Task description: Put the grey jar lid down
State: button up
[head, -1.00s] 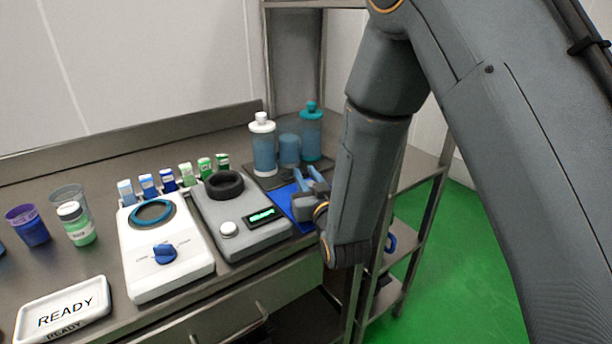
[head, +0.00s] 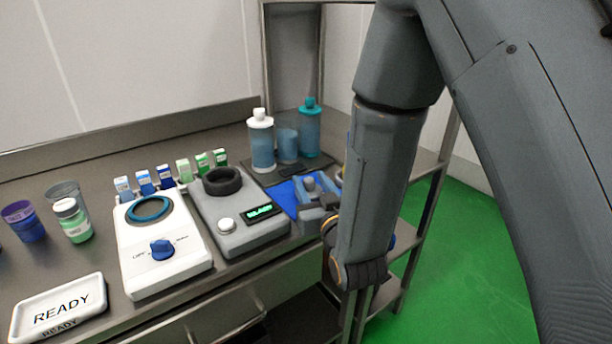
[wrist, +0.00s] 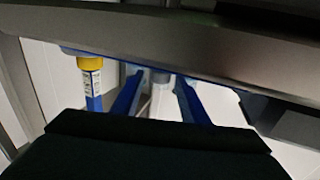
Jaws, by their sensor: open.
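My gripper (head: 314,200) is at the right end of the bench, low over the blue mat (head: 284,196). In the wrist view its two blue fingers (wrist: 158,98) are spread apart. A small grey round piece (head: 309,183), which looks like the grey jar lid, shows by the fingers in the head view. A pale grey shape (wrist: 160,76) shows between the fingertips in the wrist view. I cannot tell whether it touches them. My forearm hides part of the mat.
A grey device (head: 240,222) with a black ring (head: 222,181) stands left of the mat. Bottles (head: 262,143) stand on a dark tray behind. A yellow-and-blue container (wrist: 91,82) is beside the fingers in the wrist view. A white device (head: 164,250) stands farther left.

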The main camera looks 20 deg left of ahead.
jog(key=v, duration=0.6)
jog(key=shift+s+d, duration=0.1)
jog(key=shift+s, duration=0.05)
jog(key=shift+r, duration=0.1)
